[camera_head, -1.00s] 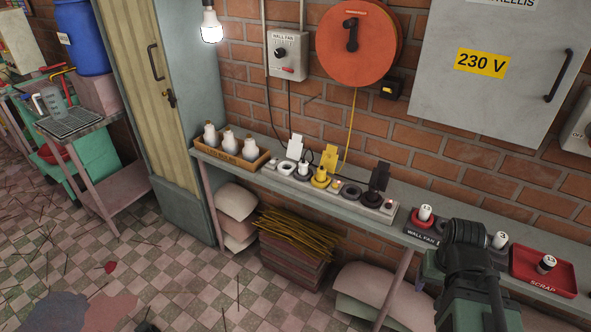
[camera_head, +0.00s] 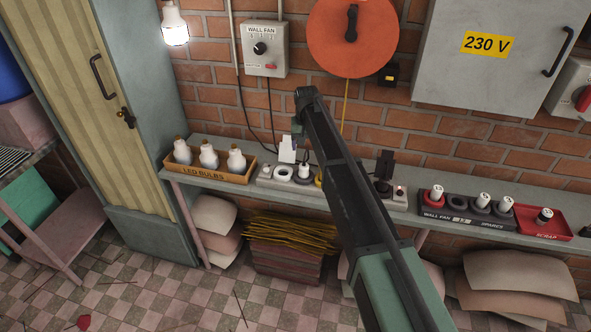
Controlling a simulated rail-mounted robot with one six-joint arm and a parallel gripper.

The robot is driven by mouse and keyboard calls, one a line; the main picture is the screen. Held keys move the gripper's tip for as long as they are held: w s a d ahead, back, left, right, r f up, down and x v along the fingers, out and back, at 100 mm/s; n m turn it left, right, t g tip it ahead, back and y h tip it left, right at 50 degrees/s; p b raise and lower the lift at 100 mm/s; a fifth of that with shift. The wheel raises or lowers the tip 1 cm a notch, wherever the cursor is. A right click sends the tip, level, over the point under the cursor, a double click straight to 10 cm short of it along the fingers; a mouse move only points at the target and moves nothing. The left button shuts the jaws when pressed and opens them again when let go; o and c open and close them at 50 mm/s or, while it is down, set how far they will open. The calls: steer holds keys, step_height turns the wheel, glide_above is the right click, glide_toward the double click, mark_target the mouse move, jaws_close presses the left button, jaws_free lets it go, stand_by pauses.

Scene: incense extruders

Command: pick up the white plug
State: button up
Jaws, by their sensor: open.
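The white plug (camera_head: 287,150) stands upright at the back of a power strip (camera_head: 399,203) on the narrow grey shelf, just left of my raised arm. A dark cord shows close to its right side. A white ring (camera_head: 284,173) sits in front of it on the strip. A black plug (camera_head: 385,164) stands toward the right end of the strip. My arm crosses the middle of the view and covers the strip's centre, where a sliver of yellow shows. I cannot make out my gripper's fingers.
A box of LED bulbs (camera_head: 210,174) stands left of the strip. A dark wall-fan and spares tray (camera_head: 465,218) and a red scrap tray (camera_head: 544,229) lie to the right. A brick wall with a switch box (camera_head: 264,48) and an orange reel (camera_head: 351,40) rises behind.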

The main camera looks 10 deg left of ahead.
mark_target(304, 166)
step_height(304, 166, down, 6)
steer(key=b, duration=0.5)
steer(key=shift+d, duration=0.1)
steer(key=shift+r, duration=0.1)
steer(key=f+b, duration=0.5)
steer(key=shift+s+a+f, duration=0.1)
steer(key=shift+a+f, duration=0.05)
steer(key=shift+a, duration=0.15)
steer(key=shift+r, duration=0.2)
steer(key=shift+c, duration=0.2)
steer(key=c, duration=1)
